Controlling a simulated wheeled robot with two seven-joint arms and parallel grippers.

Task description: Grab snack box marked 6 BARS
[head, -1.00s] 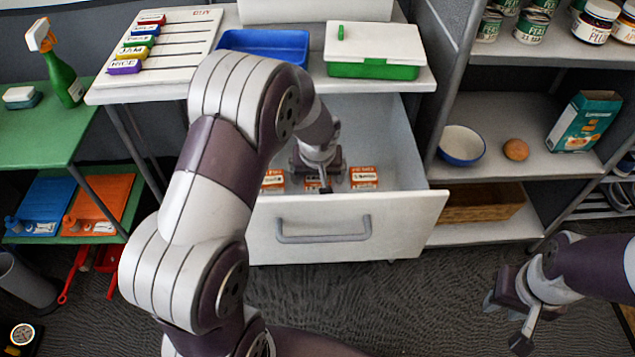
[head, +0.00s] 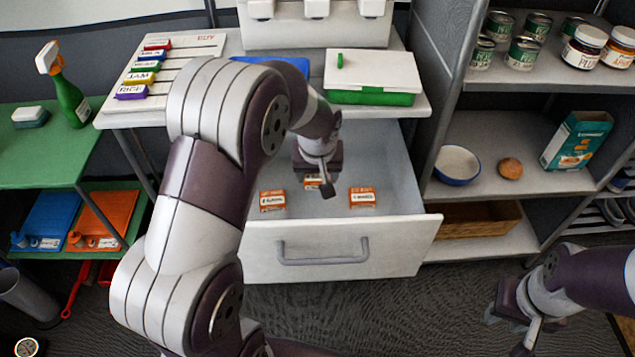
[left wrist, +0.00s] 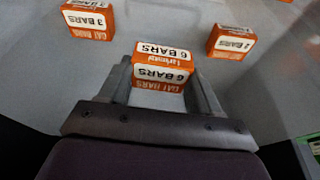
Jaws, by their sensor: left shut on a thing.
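The orange and white snack box marked 6 BARS (left wrist: 162,70) is between the fingers of my left gripper (left wrist: 165,88) in the left wrist view. The gripper is shut on it. In the head view my left gripper (head: 322,184) is inside the open drawer (head: 400,235) and partly hides the held box (head: 311,182). The box looks raised off the drawer floor. A box marked 3 BARS (left wrist: 88,20) and one marked 2 BARS (left wrist: 231,42) lie to either side, apart from the gripper. My right gripper (head: 508,326) is open and empty, at the lower right.
Above the drawer, the counter holds a green and white box (head: 372,78) and a blue tray (head: 285,64), partly hidden by my left arm. The drawer front has a grey handle (head: 322,252). Shelves at the right hold a bowl (head: 457,165), a teal carton (head: 577,140) and cans.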

